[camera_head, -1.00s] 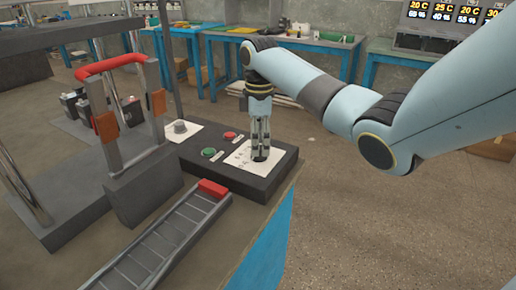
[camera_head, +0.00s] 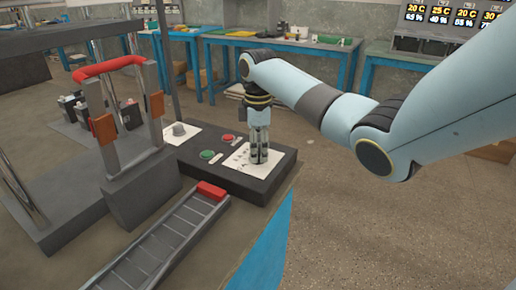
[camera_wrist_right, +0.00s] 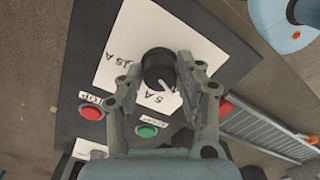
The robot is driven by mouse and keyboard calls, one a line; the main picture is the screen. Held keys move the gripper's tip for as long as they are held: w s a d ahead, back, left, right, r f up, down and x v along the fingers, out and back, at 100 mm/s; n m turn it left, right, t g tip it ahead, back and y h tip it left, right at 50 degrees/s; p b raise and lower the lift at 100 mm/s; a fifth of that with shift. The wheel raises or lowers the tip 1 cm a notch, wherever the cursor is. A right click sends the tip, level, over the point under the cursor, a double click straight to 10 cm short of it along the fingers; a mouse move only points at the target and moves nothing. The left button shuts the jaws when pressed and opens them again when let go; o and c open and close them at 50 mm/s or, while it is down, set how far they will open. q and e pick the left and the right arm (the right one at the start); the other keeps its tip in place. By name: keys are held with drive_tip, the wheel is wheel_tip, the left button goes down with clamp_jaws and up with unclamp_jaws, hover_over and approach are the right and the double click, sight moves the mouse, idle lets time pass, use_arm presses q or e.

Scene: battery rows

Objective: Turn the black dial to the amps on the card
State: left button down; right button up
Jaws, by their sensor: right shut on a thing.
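The black dial (camera_wrist_right: 158,66) stands on a white plate (camera_wrist_right: 120,42) with printed amp marks; "15 A" and "5 A" can be made out in the right wrist view. A white pointer on the dial points toward the "5 A" side. My right gripper (camera_wrist_right: 160,72) points down and is shut on the dial, one finger on each side. In the head view the right gripper (camera_head: 259,156) hides most of the dial over the plate (camera_head: 238,158). I cannot make out a separate card with an amps value. My left gripper is not in view.
A green button (camera_head: 207,154) and a red button (camera_head: 228,138) sit beside the plate on the dark panel. A grey knob (camera_head: 180,129) is farther left. A red-handled frame (camera_head: 108,66) and a roller track (camera_head: 165,240) stand to the left.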

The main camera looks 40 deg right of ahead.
drive_tip(key=shift+r+m+p, duration=0.15)
drive_tip(key=shift+m+p, duration=0.15)
drive_tip(key=shift+p, duration=0.35)
drive_tip(key=m+p, duration=0.4)
drive_tip(key=p, duration=0.2)
drive_tip(key=shift+r, duration=0.1)
drive_tip(key=shift+f+m+p, duration=0.2)
drive_tip(key=shift+m+p, duration=1.15)
drive_tip(key=shift+m, duration=0.75)
drive_tip(key=o, duration=1.1)
drive_tip(key=shift+o, duration=0.2)
wheel_tip(320, 180, up, 12)
